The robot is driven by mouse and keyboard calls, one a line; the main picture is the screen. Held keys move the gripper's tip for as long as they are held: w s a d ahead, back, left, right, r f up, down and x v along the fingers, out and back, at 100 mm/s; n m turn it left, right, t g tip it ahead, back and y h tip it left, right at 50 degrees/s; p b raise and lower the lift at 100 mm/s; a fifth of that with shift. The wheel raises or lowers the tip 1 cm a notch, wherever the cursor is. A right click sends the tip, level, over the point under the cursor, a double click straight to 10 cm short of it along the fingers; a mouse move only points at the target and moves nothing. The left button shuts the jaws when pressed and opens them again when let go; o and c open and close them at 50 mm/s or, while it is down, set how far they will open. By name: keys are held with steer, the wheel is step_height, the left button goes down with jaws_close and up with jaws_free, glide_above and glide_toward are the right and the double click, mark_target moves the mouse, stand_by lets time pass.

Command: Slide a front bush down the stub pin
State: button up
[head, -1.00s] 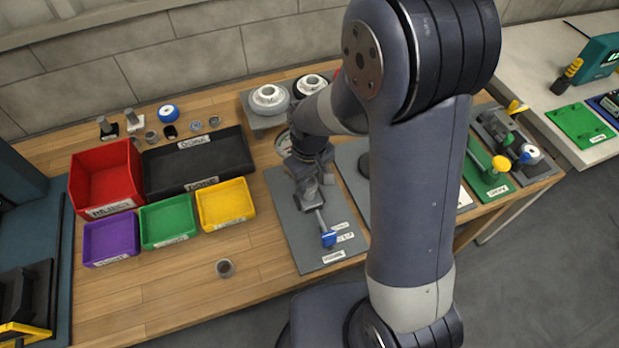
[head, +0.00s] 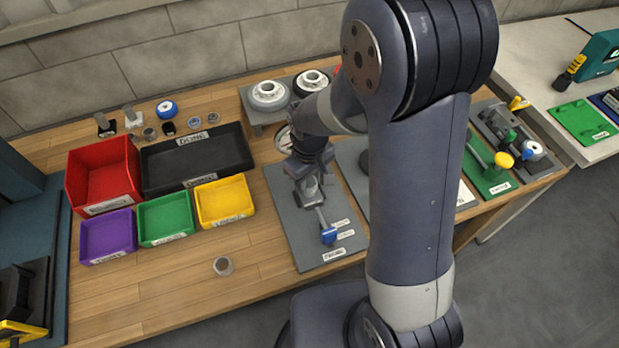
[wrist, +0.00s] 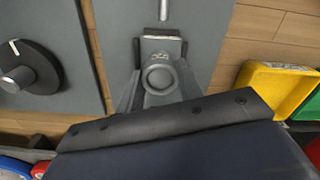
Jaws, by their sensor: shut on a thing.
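My gripper (head: 311,188) is low over the grey plate (head: 290,235) in the middle of the bench. In the wrist view my gripper (wrist: 158,88) has its fingers shut on either side of a round grey ring, which looks like the front bush (wrist: 158,78). A grey block with a small label (wrist: 161,46) stands just beyond the ring. The stub pin is not clearly seen; the gripper and ring cover that spot. I cannot tell whether the ring is around the pin or above it.
A blue-ended rod (head: 328,236) lies on the plate's front part. The yellow bin (head: 223,217), green bin (head: 165,240) and black tray (head: 230,180) stand left of the plate.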

steer(key=o, duration=1.1)
steer(key=shift+r, duration=0.1)
step_height(320, 180, up, 11)
steer(key=shift+f, duration=0.2)
steer(key=shift+f, duration=0.1)
step_height(320, 180, down, 11)
steer(key=shift+r, duration=0.5)
